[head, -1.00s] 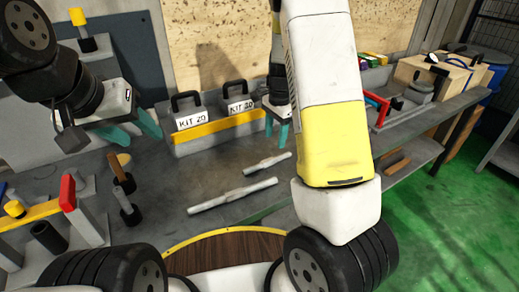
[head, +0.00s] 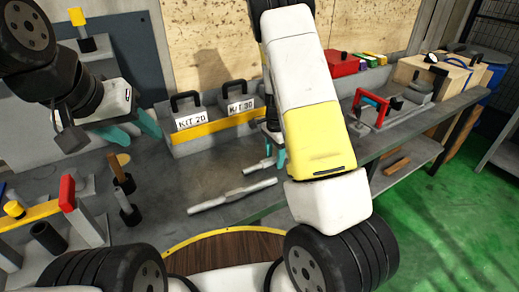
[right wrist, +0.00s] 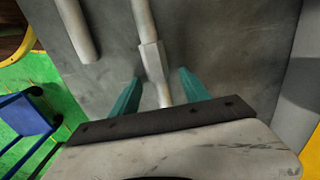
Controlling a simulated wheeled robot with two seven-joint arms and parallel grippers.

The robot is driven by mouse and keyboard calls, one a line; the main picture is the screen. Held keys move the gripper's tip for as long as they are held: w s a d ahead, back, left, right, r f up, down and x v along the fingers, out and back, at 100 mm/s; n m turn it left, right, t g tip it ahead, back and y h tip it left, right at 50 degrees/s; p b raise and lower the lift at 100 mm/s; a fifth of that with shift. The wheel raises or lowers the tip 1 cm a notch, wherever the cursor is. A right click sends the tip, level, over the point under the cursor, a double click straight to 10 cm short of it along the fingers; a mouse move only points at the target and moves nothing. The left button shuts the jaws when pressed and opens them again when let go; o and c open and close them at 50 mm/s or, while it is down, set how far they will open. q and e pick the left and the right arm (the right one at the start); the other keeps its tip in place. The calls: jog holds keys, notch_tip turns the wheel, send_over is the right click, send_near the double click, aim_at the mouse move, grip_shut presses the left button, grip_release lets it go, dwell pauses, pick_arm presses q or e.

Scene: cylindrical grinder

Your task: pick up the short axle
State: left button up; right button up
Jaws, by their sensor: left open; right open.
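The short axle (head: 258,167) is a grey stepped rod lying on the grey bench, behind the longer axle (head: 232,196). My right gripper (head: 276,152) is open over its right end and hides part of it. In the right wrist view the short axle (right wrist: 151,62) runs between the two open teal fingers (right wrist: 160,85), with clear space on both sides. The longer axle (right wrist: 75,25) lies to its left there. My left gripper (head: 134,128) is open and empty above the left part of the bench.
Two grey kit boxes (head: 215,128) with black handles stand behind the axles. A rack with a red block (head: 67,193) and dark posts are at the left. A round wooden top (head: 230,250) is in front. A red box (head: 343,63) stands at the back right.

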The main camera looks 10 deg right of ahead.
grip_shut()
jog(key=shift+r, duration=0.1)
dwell(1.2)
